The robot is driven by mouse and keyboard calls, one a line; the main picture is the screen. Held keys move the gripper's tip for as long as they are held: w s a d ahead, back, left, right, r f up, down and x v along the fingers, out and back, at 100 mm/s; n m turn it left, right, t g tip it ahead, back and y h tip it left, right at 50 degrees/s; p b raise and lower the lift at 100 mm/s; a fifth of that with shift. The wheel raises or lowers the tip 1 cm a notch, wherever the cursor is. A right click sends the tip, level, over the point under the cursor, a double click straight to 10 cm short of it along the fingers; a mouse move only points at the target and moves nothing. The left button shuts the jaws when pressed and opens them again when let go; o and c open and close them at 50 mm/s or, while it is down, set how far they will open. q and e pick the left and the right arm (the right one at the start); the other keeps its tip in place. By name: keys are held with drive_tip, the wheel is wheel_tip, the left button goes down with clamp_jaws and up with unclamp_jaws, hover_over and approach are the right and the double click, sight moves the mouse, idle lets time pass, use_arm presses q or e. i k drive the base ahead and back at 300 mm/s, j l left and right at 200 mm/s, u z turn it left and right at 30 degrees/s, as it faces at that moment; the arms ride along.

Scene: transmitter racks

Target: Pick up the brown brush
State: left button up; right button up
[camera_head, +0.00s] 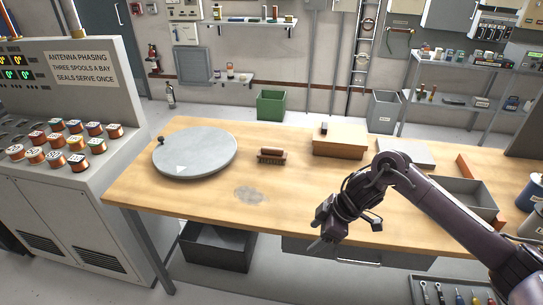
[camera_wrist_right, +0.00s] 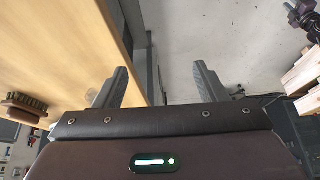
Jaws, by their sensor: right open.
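The brown brush (camera_head: 271,155) lies on the wooden table (camera_head: 200,205), right of the round grey disc, with its dark bristles on the table side. In the right wrist view the brush (camera_wrist_right: 24,108) shows at the left edge. My right gripper (camera_head: 318,246) is at the table's front edge, to the right of the brush and nearer to me. In the wrist view the right gripper (camera_wrist_right: 160,88) is open, with nothing between its two fingers. It is well apart from the brush. My left gripper is not in view.
A round grey disc (camera_head: 195,152) with a small dark knob lies left of the brush. A wooden box (camera_head: 340,143) stands behind to the right. A grey tray (camera_head: 466,196) is at the right. A console with several spools (camera_head: 75,162) stands left. The table around the brush is clear.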

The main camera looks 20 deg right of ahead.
sight(266, 154)
drive_tip(key=i, duration=1.45)
